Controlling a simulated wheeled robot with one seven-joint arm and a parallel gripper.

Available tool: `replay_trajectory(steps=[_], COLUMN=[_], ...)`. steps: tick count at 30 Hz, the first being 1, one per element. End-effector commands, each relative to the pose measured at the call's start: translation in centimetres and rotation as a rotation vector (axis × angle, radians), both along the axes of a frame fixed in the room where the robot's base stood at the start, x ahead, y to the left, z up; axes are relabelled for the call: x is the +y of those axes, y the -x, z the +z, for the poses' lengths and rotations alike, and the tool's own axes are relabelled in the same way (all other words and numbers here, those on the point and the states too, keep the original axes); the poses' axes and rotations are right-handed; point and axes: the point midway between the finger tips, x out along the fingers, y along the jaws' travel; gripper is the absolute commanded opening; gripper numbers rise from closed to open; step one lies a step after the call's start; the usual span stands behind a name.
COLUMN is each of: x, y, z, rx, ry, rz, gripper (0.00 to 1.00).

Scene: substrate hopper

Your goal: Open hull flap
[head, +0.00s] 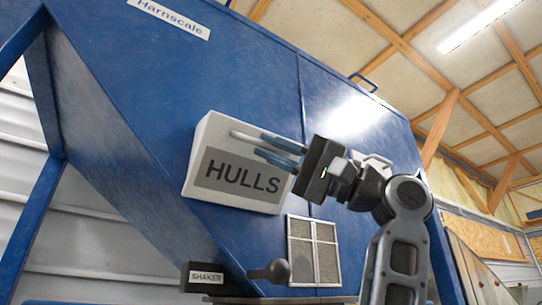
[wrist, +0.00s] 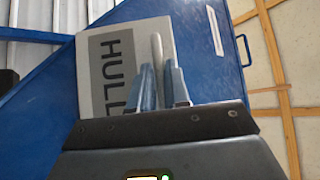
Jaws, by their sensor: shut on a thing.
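The hull flap is a pale panel (head: 212,132) with a grey "HULLS" label, set on the sloping blue hopper face; it also shows in the wrist view (wrist: 90,60). I see no clear gap behind it, but its rear edge is hard to judge. A light rod-like handle (head: 242,135) runs near its upper part; in the wrist view the rod (wrist: 157,48) passes between my fingers. My gripper (head: 260,146) reaches in from the right, its blue fingers shut on the handle. In the wrist view the fingers (wrist: 158,82) flank the rod and hide its lower end.
The blue hopper (head: 120,110) fills the left and middle. Below the flap are a "SHAKER" box (head: 206,277), a dark knobbed lever (head: 272,271) and a meshed window (head: 314,252). A blue frame post (head: 33,215) stands at the left. Open room lies to the right.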

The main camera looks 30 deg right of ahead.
Motion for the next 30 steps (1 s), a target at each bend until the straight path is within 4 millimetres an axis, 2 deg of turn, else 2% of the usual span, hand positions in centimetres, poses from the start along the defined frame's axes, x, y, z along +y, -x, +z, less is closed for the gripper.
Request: replay_trajectory(steps=[16,17,23,30], x=[-0.05,-0.05,-0.03,-0.04], y=[-0.12,-0.12,-0.04,0.05], z=[-0.47,-0.47,-0.42,-0.39], rx=[0.009,0.010,0.007,0.005], ry=[0.000,-0.001,-0.001,-0.001], rz=[-0.001,-0.001,-0.001,0.000], gripper=[0.00,0.19,0.38,0.38])
